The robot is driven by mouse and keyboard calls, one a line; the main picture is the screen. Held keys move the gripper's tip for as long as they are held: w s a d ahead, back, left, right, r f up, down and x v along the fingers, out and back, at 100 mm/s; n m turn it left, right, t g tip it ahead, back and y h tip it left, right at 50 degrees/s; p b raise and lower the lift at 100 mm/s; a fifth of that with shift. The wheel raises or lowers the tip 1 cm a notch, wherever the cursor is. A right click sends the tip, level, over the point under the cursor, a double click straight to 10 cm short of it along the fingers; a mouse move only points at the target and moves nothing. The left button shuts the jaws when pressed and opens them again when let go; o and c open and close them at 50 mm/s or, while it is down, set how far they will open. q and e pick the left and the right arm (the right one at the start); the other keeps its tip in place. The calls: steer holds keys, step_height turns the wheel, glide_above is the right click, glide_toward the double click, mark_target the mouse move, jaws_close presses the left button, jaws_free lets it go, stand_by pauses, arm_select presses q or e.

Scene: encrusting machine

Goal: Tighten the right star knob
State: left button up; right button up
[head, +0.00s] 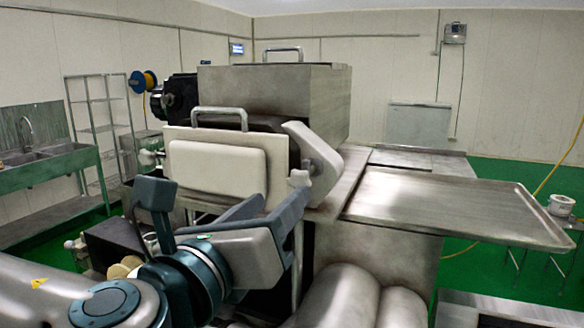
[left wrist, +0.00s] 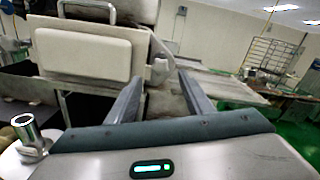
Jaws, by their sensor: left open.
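The right star knob (head: 300,178) is a small pale knob at the lower right of the machine's white front plate (head: 215,168), below a pale angled arm (head: 312,150). In the left wrist view the knob (left wrist: 160,71) shows between the tips of my fingers. My left gripper (head: 285,197) is open and empty, its fingers pointing at the machine just below and in front of the knob. I see no contact with the knob. The other star knob (head: 147,157) is at the plate's left side. My right gripper is out of view.
A flat metal tray table (head: 450,210) juts out to the right of the machine. The steel hopper box (head: 280,95) stands behind the front plate. A sink (head: 45,160) and a wire shelf (head: 98,125) are at the left.

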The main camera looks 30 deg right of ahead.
mark_target(298, 182)
arm_select(q)
steer(key=p+x, duration=0.2)
steer(key=x, duration=0.3)
steer(key=shift+w+d+r+p, duration=0.1)
steer(key=shift+w+d+p, duration=0.15)
steer(key=shift+d+p, duration=0.05)
steer(key=shift+w+d, duration=0.45)
steer(key=shift+d, duration=0.1)
steer(key=c, duration=1)
steer(key=shift+c, duration=0.2)
